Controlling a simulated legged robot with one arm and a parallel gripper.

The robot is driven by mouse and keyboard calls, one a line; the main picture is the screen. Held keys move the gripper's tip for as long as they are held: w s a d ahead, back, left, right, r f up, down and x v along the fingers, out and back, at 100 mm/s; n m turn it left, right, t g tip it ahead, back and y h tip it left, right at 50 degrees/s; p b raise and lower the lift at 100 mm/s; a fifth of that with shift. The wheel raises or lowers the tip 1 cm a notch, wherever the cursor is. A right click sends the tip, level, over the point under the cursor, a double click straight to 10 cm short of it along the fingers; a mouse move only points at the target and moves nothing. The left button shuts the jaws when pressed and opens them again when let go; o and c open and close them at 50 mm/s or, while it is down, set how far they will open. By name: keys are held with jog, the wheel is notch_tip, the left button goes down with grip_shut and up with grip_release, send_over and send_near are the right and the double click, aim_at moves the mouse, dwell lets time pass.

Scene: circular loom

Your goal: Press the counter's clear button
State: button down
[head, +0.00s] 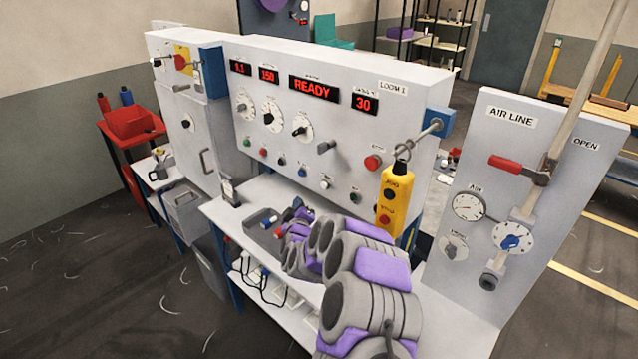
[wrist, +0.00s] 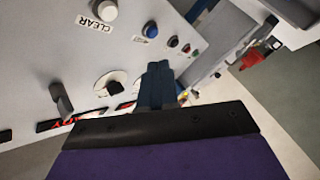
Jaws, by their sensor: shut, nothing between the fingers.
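The white clear button (wrist: 107,10) sticks out of the grey panel at the top left of the wrist view, beside a label reading CLEAR (wrist: 93,23). In the head view a white button (head: 325,184) sits in the panel's lower row, right of a blue button (head: 302,171). My gripper (wrist: 158,68) is shut and empty, its dark fingers pointing toward the panel, to the right of and below the clear button in the wrist view. It is apart from that button. In the head view my gripper (head: 297,204) is small and partly hidden by my arm.
The loom panel (head: 345,135) carries lit displays (head: 314,88), dials and several other buttons, including a red one (head: 373,162). A yellow pendant (head: 394,195) hangs at its right. A grey tray (head: 262,238) lies on the bench below. An air line panel (head: 480,255) stands at right.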

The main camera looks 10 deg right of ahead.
aim_at(324, 185)
jog(key=shift+d, duration=0.1)
jog(key=w+d+b, duration=0.5)
jog(key=d, duration=0.1)
jog(key=shift+d, duration=0.15)
dwell(0.5)
jog(key=shift+w, duration=0.1)
jog(key=shift+d, duration=0.2)
jog(key=shift+a, duration=0.15)
dwell(0.4)
jog(key=shift+d, duration=0.2)
dwell(1.0)
